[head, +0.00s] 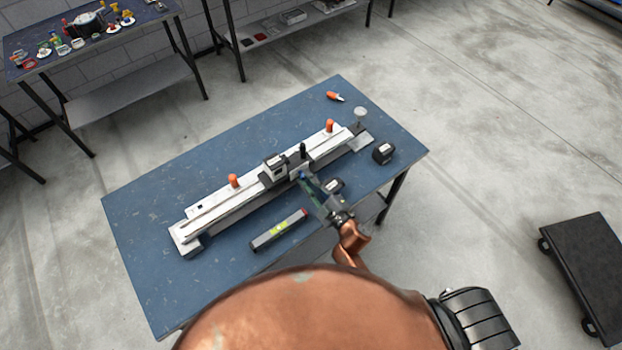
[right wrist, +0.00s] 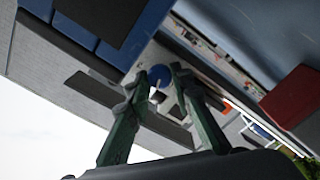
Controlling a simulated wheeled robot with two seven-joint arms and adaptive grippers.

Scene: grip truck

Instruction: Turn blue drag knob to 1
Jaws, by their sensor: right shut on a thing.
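The blue drag knob (right wrist: 159,75) is on the side of the carriage (head: 274,170) that sits on the long white rail (head: 215,206). In the head view only a small bit of blue shows beside my fingertips. My right gripper (head: 303,178) reaches in from the front right. In the right wrist view its two green fingers (right wrist: 159,82) stand on either side of the knob and are shut on it. The fingers hide part of the knob, and I cannot read any number on it. My left gripper is not in view.
The rail lies on a blue table (head: 150,280) with two orange knobs along it. A level (head: 279,230) lies in front, left of my gripper. A black tape measure (head: 382,153) and an orange-handled tool (head: 335,96) are to the right. A black cart (head: 585,270) stands on the floor.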

